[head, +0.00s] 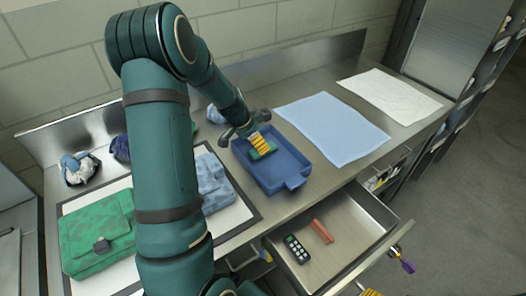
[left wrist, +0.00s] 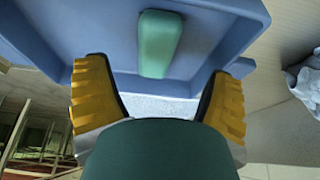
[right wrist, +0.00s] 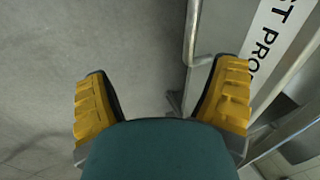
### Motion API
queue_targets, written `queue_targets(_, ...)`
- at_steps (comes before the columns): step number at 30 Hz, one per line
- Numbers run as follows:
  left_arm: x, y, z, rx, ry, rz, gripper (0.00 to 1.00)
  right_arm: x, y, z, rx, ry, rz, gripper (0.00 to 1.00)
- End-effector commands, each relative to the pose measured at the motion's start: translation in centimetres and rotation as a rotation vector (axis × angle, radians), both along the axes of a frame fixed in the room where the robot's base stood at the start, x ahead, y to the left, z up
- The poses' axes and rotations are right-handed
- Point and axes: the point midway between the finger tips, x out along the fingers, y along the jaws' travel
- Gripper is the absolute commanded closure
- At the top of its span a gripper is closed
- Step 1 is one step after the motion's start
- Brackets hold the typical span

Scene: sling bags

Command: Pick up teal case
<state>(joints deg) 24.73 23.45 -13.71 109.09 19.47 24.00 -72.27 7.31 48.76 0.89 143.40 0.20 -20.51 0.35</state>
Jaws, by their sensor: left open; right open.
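The teal case (left wrist: 160,43) is a small rounded block lying in the blue tray (left wrist: 60,25), seen in the left wrist view. In the head view the tray (head: 290,150) stands on the steel counter, and a green patch of the case (head: 265,153) shows just below my left gripper (head: 262,142). My left gripper (left wrist: 160,88) is open, over the tray, with the case ahead of and between its fingers and apart from them. My right gripper (right wrist: 160,90) is open and empty over the grey floor. Only a yellow bit of it (head: 371,293) shows at the bottom of the head view.
An open drawer (head: 345,215) below the tray holds a dark keypad device (head: 297,249) and a reddish bar (head: 321,231). A green bag (head: 97,230) and a blue bag (head: 214,183) lie left. A blue cloth (head: 333,127) and white sheet (head: 390,95) lie right. A metal rail (right wrist: 192,40) is near my right gripper.

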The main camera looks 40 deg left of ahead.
Motion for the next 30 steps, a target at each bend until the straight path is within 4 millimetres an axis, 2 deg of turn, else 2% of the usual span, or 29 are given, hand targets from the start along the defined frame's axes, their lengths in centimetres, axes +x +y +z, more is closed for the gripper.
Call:
queue_targets(12,2.3,-1.1,-4.2,0.000,0.001,0.001,0.17,-0.1,0.0,-0.5,0.001,0.003,0.002,0.15)
queue_targets(30,2.5,-1.2,-4.6,-0.001,-0.001,0.001,0.17,-0.2,0.0,-0.7,0.001,0.004,0.003,0.15)
